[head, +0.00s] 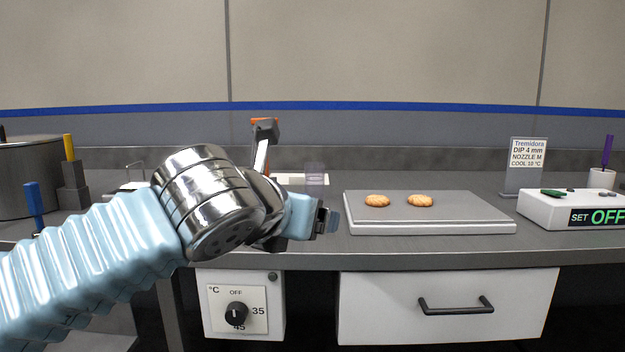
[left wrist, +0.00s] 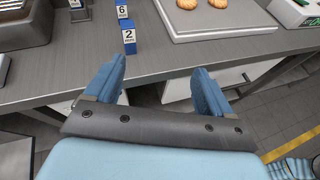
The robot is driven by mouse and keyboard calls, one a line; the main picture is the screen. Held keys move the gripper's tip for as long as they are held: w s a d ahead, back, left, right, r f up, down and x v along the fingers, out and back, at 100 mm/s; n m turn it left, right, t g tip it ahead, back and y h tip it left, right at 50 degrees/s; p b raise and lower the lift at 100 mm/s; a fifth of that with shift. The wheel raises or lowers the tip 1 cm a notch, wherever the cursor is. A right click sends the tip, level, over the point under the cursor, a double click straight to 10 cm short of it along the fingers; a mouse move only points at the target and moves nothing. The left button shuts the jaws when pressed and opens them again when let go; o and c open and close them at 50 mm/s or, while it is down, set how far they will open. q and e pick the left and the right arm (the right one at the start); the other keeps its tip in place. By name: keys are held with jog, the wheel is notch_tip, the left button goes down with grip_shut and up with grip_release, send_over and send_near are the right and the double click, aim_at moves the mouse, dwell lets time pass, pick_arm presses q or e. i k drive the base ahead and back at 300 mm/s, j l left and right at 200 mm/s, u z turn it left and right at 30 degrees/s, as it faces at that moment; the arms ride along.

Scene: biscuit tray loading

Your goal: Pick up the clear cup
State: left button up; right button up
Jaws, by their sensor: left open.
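A small see-through, faintly purple shape (head: 315,173), which looks like the clear cup, stands at the back of the counter, left of the biscuit tray in the head view. I cannot make it out in the left wrist view. My left gripper (head: 329,220) is near the counter's front edge, nearer to me than the clear shape. In the left wrist view my left gripper (left wrist: 160,75) is open, with nothing between its blue fingers. My right gripper is in neither view.
A pale tray (head: 440,225) holds two biscuits (head: 377,201). Blue blocks marked 6 (left wrist: 123,14) and 2 (left wrist: 129,38) stand on the counter. A steel pot (head: 25,185) is at the left, a white device reading OFF (head: 575,212) at the right. A sign (head: 527,160) stands behind.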

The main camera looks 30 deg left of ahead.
aim_at(314, 171)
jog(key=i+j, duration=0.75)
jog(key=i, duration=0.05)
